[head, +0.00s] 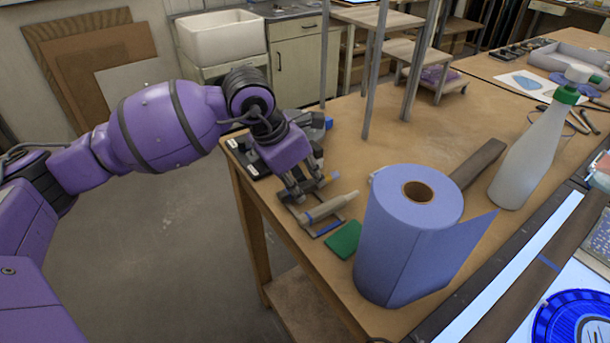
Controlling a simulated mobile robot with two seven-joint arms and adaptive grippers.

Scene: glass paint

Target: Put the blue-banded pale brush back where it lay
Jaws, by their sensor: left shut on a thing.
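My left gripper (301,193) is low over the left end of the wooden table, fingers pointing down. Just in front lies a thicker pale tool (328,208) with a tapered end, pointing right. A narrow blue strip (328,229) shows at the near side of the small rest under these tools. I cannot tell whether the held brush touches the rest. My right gripper is not in view.
A big blue paper roll (410,245) stands close on the right, with a green pad (344,240) beside it. A dark case (248,158) lies behind the gripper. A dark wooden bar (478,163) and a white bottle with a green collar (530,150) stand farther right.

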